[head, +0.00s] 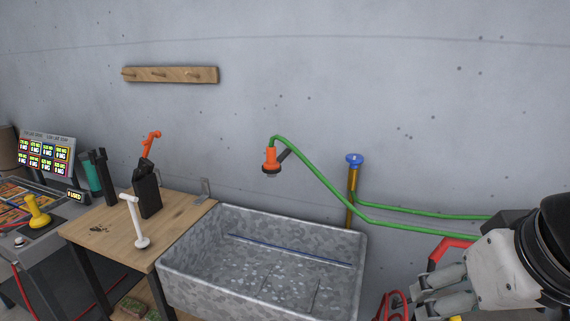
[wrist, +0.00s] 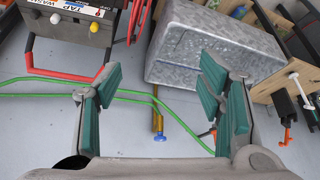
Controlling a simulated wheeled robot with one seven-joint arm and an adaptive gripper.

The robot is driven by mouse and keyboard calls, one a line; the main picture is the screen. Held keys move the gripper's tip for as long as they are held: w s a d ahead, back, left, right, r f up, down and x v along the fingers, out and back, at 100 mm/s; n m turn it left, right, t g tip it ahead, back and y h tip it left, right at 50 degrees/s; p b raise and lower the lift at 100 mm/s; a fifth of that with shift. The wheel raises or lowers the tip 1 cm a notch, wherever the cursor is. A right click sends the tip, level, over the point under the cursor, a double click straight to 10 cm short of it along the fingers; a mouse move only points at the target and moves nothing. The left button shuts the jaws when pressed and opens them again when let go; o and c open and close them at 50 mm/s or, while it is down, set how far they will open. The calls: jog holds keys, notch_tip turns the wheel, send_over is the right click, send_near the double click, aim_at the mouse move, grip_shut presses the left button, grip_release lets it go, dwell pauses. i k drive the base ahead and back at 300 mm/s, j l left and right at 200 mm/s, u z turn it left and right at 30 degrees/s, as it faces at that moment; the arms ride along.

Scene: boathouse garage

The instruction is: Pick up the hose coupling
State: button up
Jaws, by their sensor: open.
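The hose coupling (head: 270,160) is an orange piece with a dark lower end, at the end of a green hose (head: 325,186). In the head view it hangs in front of the grey wall, above the back of the metal basin. My gripper (head: 432,296) is at the lower right, well to the right of the coupling and apart from it. In the wrist view my gripper (wrist: 158,82) is open, with nothing between its teal-padded fingers. The green hose (wrist: 60,95) crosses behind them there. The coupling is mostly or wholly hidden behind the right finger in that view.
The metal basin (head: 262,220) stands below the coupling. A brass post with a blue top (head: 354,160) rises behind it. A wooden bench (head: 105,232) at left holds a black can and white tool. A red-handled machine (wrist: 70,32) is near my gripper.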

aim_at(272, 163)
jog(key=k+j, duration=0.1)
jog(key=j, duration=0.5)
jog(key=i+j+z, duration=0.1)
jog(key=i+j, duration=0.5)
jog(key=j, duration=0.2)
jog(key=i+j+z, duration=0.15)
jog(key=i+j, duration=0.15)
jog(key=j, duration=0.15)
